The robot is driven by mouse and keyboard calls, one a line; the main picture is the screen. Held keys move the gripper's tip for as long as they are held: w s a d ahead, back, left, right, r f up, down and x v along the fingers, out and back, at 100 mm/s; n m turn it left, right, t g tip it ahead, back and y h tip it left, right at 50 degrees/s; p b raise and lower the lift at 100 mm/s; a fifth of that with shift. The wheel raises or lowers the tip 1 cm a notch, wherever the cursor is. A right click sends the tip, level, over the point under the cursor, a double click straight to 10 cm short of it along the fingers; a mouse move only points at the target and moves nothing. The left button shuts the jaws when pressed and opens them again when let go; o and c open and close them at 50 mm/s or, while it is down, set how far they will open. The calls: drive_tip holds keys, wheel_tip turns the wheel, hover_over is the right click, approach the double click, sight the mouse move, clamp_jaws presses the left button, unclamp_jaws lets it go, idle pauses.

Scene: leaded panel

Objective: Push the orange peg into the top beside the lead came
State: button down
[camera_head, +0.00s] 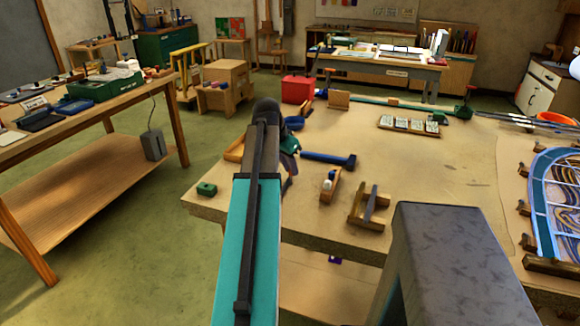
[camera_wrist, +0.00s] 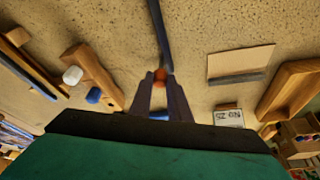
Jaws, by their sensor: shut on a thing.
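In the wrist view my gripper (camera_wrist: 160,76) points down over the tan bench top and is shut on the orange peg (camera_wrist: 160,79). Only a small rounded bit of the peg shows between the fingertips. A long dark blue-grey bar (camera_wrist: 156,25) runs from the top edge of the wrist view to the fingertips; I cannot tell if it is the lead came or if it touches the peg. In the head view my arm hides most of the gripper, and the peg does not show. The bench top (camera_head: 430,175) lies below and to the right of it.
A blue-handled tool (camera_head: 325,158) lies right of my gripper. Nearer are a wooden block with a white knob (camera_head: 328,184) and a wooden holder with a grey bar (camera_head: 370,205). The leaded panel (camera_head: 560,195) is far right. Mid-bench is mostly clear.

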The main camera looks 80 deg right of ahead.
drive_tip(key=shift+f, duration=0.4)
drive_tip(key=c, duration=1.6)
unclamp_jaws()
drive_tip(key=shift+r, duration=0.15)
drive_tip(key=shift+b+v, duration=0.8)
drive_tip(key=shift+v, duration=5.95)
drive_tip(key=shift+s, duration=0.1)
